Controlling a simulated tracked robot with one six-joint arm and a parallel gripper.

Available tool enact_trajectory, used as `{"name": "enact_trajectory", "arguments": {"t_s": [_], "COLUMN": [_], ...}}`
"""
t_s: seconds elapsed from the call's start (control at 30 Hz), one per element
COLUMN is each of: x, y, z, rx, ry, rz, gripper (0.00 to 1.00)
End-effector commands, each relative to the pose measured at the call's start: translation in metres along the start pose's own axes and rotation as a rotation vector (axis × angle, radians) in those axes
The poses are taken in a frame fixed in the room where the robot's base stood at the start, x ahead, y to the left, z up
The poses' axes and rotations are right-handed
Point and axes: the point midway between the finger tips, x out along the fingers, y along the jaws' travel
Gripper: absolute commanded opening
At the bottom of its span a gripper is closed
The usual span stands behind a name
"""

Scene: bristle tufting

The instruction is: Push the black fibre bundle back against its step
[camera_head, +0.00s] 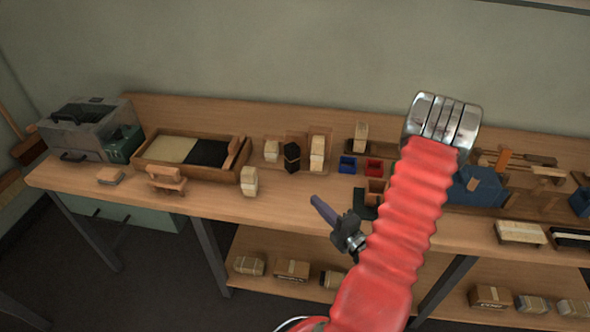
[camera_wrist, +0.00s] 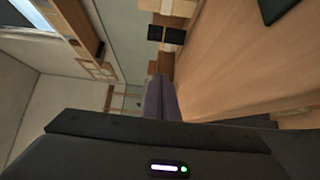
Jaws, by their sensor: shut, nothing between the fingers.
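The black fibre bundle (camera_head: 292,157) stands upright on the bench, between a shorter pale bundle (camera_head: 271,151) on its left and a taller pale one (camera_head: 317,153) on its right. A low wooden step (camera_head: 296,136) shows behind it; I cannot tell how wide any gap is. The wrist view, turned sideways, shows the black bundle (camera_wrist: 174,36) with a band around it, beyond my fingers. My gripper (camera_head: 315,202) has purple-grey fingers, shut and empty, over the bench's front edge, in front of and right of the bundle. The fingers also show in the wrist view (camera_wrist: 160,82).
A loose pale bundle (camera_head: 249,181) stands nearer the front edge. A two-part wooden tray (camera_head: 150,170) lies left. Blue (camera_head: 347,164) and red (camera_head: 374,167) bins stand right of the bundles. Bare bench lies in front of the black bundle.

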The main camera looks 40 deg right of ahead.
Motion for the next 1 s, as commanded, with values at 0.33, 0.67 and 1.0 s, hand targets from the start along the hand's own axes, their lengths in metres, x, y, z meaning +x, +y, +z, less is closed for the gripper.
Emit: {"name": "enact_trajectory", "arguments": {"t_s": [0.33, 0.67, 1.0], "x": [0.039, 0.08, 0.128], "y": [0.0, 0.0, 0.0], "z": [-0.001, -0.002, -0.002], "rx": [0.0, -0.001, -0.001], "ry": [0.004, 0.004, 0.005], "rz": [-0.001, 0.0, 0.0], "gripper": [0.0, 0.0, 0.0]}}
